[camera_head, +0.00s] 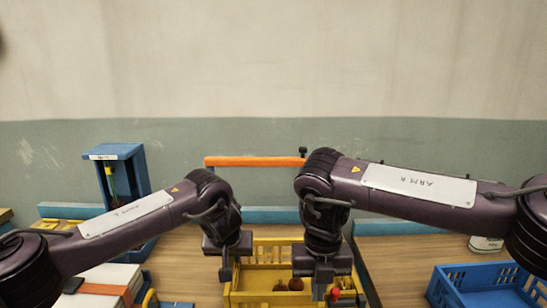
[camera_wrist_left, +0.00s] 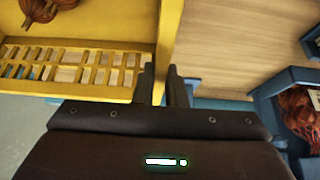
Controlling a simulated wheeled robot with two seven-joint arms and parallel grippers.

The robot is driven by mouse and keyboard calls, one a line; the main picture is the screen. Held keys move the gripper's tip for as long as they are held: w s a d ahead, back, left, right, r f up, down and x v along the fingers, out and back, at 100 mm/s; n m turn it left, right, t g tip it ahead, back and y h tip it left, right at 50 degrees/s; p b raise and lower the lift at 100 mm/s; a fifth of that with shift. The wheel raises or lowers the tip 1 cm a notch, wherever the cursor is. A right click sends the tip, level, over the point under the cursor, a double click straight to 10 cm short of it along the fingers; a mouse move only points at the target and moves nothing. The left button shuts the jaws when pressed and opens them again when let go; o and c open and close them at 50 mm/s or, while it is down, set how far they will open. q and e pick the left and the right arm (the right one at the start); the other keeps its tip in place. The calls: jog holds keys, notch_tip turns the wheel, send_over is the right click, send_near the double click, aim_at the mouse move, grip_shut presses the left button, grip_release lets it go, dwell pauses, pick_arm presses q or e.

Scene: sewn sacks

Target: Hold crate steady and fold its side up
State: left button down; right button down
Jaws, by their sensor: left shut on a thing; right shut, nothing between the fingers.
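The yellow crate (camera_head: 262,297) stands on the wooden table below my two arms. Dark reddish round things (camera_head: 288,285) lie in it. My left gripper (camera_head: 227,268) is at the crate's left wall. In the left wrist view its fingers (camera_wrist_left: 165,84) are shut on the edge of the yellow wall (camera_wrist_left: 168,35). A slatted yellow side (camera_wrist_left: 75,72) shows left of those fingers. My right gripper (camera_head: 321,283) is shut and empty over the crate's right part. My right wrist hides part of the crate's far and right sides, so I cannot tell how the right side stands.
A blue crate (camera_head: 470,283) stands at the right, with a white tin (camera_head: 486,244) behind it. A blue stand (camera_head: 118,165) is at the back left. An orange bar (camera_head: 255,161) spans behind the crate. Bare table (camera_head: 405,262) lies between the two crates.

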pick_arm(q)
jog(key=shift+a, duration=0.1)
pick_arm(e)
notch_tip(320, 180, up, 6)
jog(key=shift+r, duration=0.25)
